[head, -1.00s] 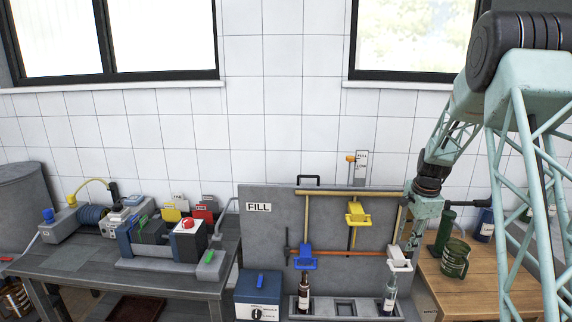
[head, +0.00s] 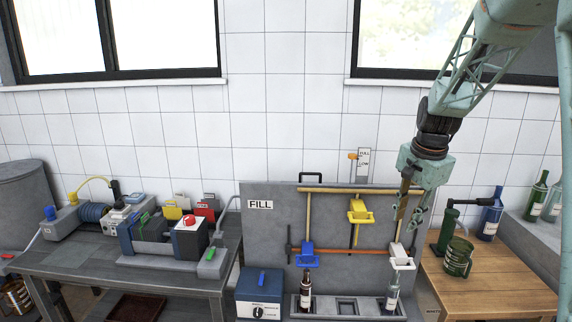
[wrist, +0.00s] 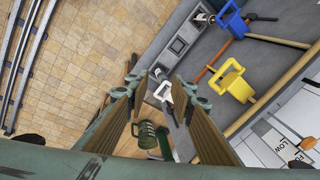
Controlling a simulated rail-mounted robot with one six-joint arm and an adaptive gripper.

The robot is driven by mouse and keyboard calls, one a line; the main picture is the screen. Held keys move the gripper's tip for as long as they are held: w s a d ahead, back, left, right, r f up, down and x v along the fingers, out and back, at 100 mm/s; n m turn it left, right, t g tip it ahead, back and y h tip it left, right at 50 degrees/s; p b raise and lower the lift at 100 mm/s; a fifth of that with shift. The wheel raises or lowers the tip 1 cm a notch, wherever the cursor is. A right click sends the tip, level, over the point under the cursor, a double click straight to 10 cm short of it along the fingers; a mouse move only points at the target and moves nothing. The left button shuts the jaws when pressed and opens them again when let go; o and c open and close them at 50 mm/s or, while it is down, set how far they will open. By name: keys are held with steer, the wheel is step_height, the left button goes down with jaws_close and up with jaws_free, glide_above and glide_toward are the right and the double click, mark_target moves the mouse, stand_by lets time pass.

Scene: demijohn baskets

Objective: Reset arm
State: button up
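My gripper (head: 409,214) hangs pointing down in front of the right part of the grey FILL panel (head: 270,229), above the white tap holder (head: 401,257). In the wrist view my gripper (wrist: 158,84) has its two brown-padded fingers spread apart with nothing held between them. The white holder (wrist: 164,96) and a green mug (wrist: 148,135) show beyond the gap, lower down. My arm comes down from the upper right in the head view.
A bottle (head: 392,294) stands under the white holder and a dark one (head: 305,292) under the blue holder (head: 307,255). A yellow holder (head: 359,210) is higher. The green mug (head: 458,257) stands on the wooden table (head: 490,286) at right.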

steer(key=s+a+r+n+b, duration=0.1)
steer(key=s+a+r+n, duration=0.3)
steer(key=s, duration=0.7)
steer(key=s+a+r+n+b, duration=0.1)
steer(key=s+a+r+n, duration=0.1)
steer(key=s+a+r, duration=0.75)
steer(key=s+a+f+n+b, duration=0.1)
steer(key=s+f+n, duration=0.1)
steer(key=s, duration=1.2)
steer(key=s+f+n+t+b, duration=0.1)
steer(key=s+n, duration=0.4)
steer(key=s, duration=0.9)
step_height(320, 180, down, 3)
steer(key=shift+s+a+r+b, duration=0.2)
steer(key=shift+s+a+b, duration=0.15)
steer(key=shift+b, duration=0.1)
